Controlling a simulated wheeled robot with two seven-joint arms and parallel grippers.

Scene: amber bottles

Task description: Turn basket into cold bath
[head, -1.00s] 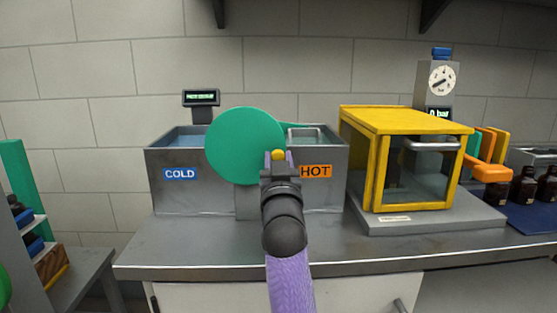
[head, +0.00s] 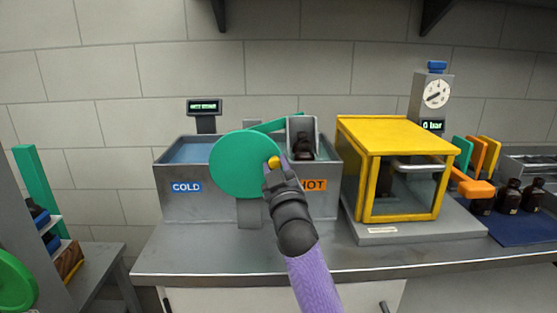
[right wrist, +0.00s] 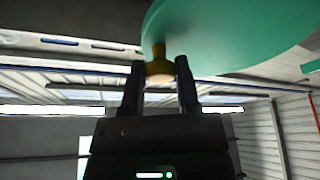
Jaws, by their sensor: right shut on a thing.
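A green crank disc (head: 243,166) stands in front of the two baths, with a yellow knob (head: 274,162) on its right side. My right gripper (head: 275,167) is shut on this knob; the right wrist view also shows the knob (right wrist: 159,68) between the fingers. A green arm (head: 275,124) slopes up to the right from behind the disc to a grey basket (head: 303,126) holding a dark bottle (head: 303,147). The basket is raised at the hot bath (head: 328,178), its lower part hidden. The cold bath (head: 168,205), on the left, shows blue liquid. My left gripper is out of view.
A yellow-framed cabinet (head: 374,200) with an orange handle stands close right of the baths. A small display (head: 205,107) stands behind the cold bath. A gauge (head: 436,92) and several amber bottles (head: 508,197) are at right. Bare counter (head: 190,255) lies in front.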

